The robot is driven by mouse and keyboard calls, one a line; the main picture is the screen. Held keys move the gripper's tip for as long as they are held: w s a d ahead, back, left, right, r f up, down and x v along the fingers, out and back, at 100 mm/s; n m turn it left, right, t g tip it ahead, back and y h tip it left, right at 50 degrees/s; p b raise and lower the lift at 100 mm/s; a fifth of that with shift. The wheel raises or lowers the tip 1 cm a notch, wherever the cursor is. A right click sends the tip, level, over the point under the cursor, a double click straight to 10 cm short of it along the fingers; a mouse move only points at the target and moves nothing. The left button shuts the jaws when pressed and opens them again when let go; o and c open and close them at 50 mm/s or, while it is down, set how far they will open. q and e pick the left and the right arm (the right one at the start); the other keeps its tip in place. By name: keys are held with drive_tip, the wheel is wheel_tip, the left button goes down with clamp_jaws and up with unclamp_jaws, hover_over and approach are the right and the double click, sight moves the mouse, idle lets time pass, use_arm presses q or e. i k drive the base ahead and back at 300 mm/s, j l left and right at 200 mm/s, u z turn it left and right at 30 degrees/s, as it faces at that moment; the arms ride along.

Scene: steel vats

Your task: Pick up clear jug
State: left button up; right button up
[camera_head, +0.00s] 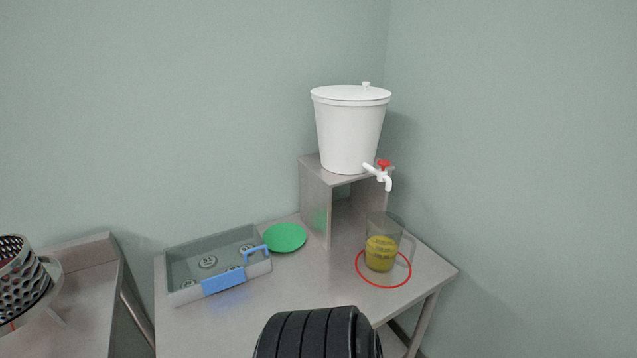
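The clear jug (382,246) stands upright on the steel table (240,312), towards its right side. It holds yellow liquid in its lower part, and its handle faces right. It stands within a thin red ring marked on the table (385,286). Neither gripper shows in the head view. A black ribbed part, probably one of my arm links, covers the bottom middle of the view and hides part of the table's front.
A white lidded bucket with a red-handled tap (350,130) stands on a steel riser (314,200) behind the jug. A grey tray with blue handle (222,284) holds several round pieces. A green disc (285,238) lies beside it. A perforated metal cylinder (20,280) is at far left.

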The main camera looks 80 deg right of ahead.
sight(384, 230)
drive_tip(key=z, duration=3.2)
